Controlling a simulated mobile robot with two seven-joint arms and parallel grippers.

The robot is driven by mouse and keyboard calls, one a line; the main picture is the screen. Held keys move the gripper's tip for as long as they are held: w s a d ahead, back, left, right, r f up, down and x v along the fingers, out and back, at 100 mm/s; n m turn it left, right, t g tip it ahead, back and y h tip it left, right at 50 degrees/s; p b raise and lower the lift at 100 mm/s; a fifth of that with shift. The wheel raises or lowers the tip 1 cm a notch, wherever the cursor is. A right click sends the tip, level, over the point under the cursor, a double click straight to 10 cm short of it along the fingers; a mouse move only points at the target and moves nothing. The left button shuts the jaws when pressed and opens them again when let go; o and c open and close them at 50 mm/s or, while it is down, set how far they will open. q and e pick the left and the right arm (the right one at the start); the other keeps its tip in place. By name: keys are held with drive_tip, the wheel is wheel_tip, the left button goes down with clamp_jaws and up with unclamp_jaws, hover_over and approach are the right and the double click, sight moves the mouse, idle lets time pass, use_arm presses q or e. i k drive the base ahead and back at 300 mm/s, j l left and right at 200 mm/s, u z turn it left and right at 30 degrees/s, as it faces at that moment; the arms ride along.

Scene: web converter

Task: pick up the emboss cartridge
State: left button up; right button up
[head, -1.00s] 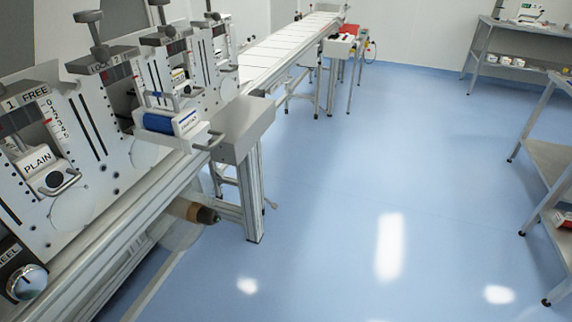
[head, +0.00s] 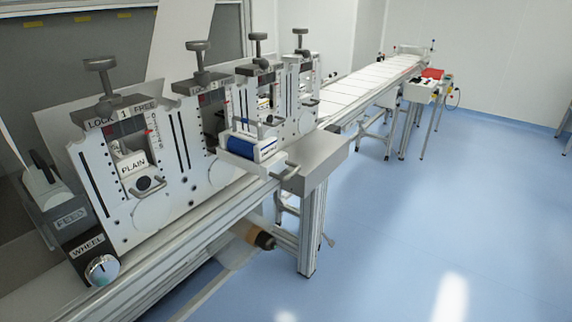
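A cartridge with a blue roller (head: 264,149) sits in a light frame with a white label strip and a grey handle at its right. It stands out in front of the row of machine stations, near the grey end table. Its label is too small to read, so I cannot tell if it is the emboss cartridge. A cartridge labelled PLAIN (head: 133,166) with a dark handle sits in the first station at the left. Other cartridges in the farther stations are partly hidden. Neither of my grippers shows in the head view.
The web converter (head: 180,150) runs along the left, with a wheel knob (head: 102,269) at its near end. A grey end table (head: 322,160) juts out over the floor. A long white conveyor (head: 365,88) leads to the back. The blue floor (head: 430,210) at the right is clear.

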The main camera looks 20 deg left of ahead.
sight(256, 148)
drive_tip(key=i+l+u, duration=0.15)
drive_tip(key=u, duration=0.25)
drive_tip(key=i+l+u, duration=0.15)
drive_tip(key=u, duration=0.3)
drive_tip(key=i+l+u, duration=0.1)
drive_tip(key=l+u, duration=0.55)
drive_tip(key=u, duration=0.2)
drive_tip(key=i+l, duration=0.05)
